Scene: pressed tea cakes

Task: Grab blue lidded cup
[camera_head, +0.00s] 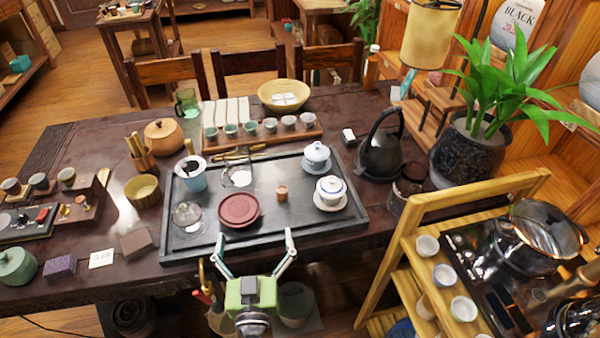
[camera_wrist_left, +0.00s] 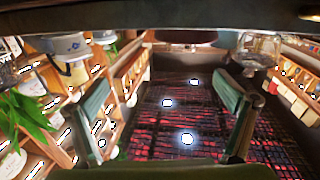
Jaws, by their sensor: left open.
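A pale blue lidded cup (camera_head: 317,157) stands on its saucer at the right back of the dark tea tray (camera_head: 185,240). A second lidded cup (camera_head: 330,190), white with blue marks, stands in front of it on the same tray. A pale cup with a blue mark (camera_wrist_left: 68,46) shows at the upper left of the left wrist view; I cannot tell which one it is. My left gripper (camera_head: 254,248) is open and empty at the tray's front edge, in front and left of both cups. Its spread fingers (camera_wrist_left: 165,95) also show in the left wrist view. My right gripper is not in view.
A dark red round dish (camera_head: 240,209), a small orange-brown cup (camera_head: 282,193) and a glass lidded vessel (camera_head: 187,216) are on the tray. A black kettle (camera_head: 382,147) stands right of it. A wooden stand (camera_head: 372,270) is at the right front.

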